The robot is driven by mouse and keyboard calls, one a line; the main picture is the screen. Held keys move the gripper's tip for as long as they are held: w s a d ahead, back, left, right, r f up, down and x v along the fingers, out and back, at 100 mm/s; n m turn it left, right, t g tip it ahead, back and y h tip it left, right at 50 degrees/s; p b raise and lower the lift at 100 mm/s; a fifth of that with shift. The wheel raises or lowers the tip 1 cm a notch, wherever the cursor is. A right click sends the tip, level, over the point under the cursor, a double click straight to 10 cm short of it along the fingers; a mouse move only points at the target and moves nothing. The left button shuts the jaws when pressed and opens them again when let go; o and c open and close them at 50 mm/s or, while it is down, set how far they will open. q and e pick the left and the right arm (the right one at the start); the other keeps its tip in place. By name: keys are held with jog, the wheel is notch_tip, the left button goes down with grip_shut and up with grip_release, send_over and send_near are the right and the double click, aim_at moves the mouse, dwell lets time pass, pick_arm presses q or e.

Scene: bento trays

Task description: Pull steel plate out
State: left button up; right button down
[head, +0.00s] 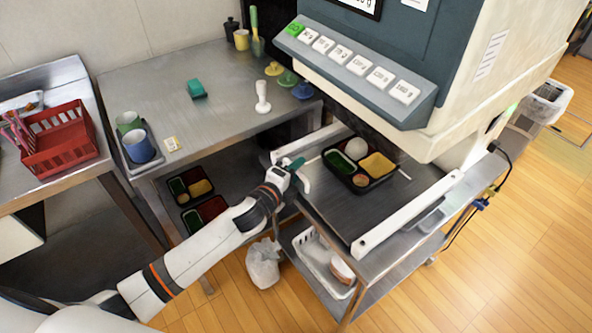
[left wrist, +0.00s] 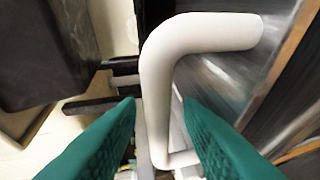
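The steel plate (head: 340,205) lies flat on the cart under the machine, between two white side rails. A black bento tray (head: 378,186) with green, yellow and other fillings sits on it. A bent white handle (head: 306,181) is at its left edge. My left gripper (head: 297,163), with green fingers, is at this handle. In the left wrist view the handle (left wrist: 157,90) passes between the green fingertips, with gaps on both sides, so the left gripper (left wrist: 158,108) looks open around it. The plate's grey surface (left wrist: 222,82) lies to the right there. My right gripper is in neither view.
The white rails (head: 405,215) flank the plate. A lower shelf holds a white basket (head: 318,262), with a white bag (head: 264,265) on the floor beside it. A steel table (head: 220,110) with cups and lids stands left. Open floor lies at the front right.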

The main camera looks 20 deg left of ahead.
pick_arm(q)
jog(key=shift+w, duration=0.1)
grip_shut()
dwell(0.3)
